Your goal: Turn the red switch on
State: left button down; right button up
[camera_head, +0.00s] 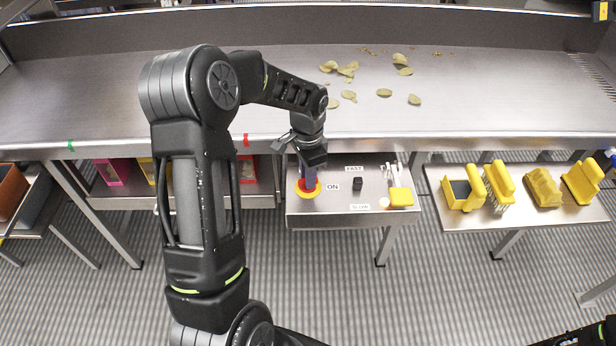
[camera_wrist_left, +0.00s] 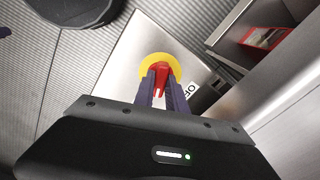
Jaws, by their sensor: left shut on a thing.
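The red switch (camera_head: 308,185) sits on a yellow round base (camera_head: 307,195) at the left of a small metal panel (camera_head: 340,213). My left gripper (camera_head: 309,172) reaches down onto it from above. In the left wrist view the two purple fingers (camera_wrist_left: 162,85) are closed on both sides of the red switch (camera_wrist_left: 161,71), inside the yellow ring (camera_wrist_left: 147,62). The fingers hide part of the switch, and I cannot tell its exact angle. An "ON" label (camera_head: 332,187) is just right of the switch in the head view.
A black knob (camera_head: 357,184) stands between "FAST" and "SLOW" labels. A yellow block (camera_head: 401,197) lies at the panel's right. The long metal table (camera_head: 230,105) above holds scattered chips (camera_head: 384,93). A right-hand shelf (camera_head: 520,208) holds several yellow tools. Striped floor is open in front.

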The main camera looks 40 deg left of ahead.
pick_arm(q)
jog(key=m, duration=0.4)
jog(key=shift+m, duration=0.3)
dwell(0.4)
jog(key=c, duration=1.4)
grip_release()
jog(key=shift+o, duration=0.2)
notch_tip(320, 180, up, 8)
jog(key=shift+f+b, duration=0.1)
jog(key=shift+b, duration=0.5)
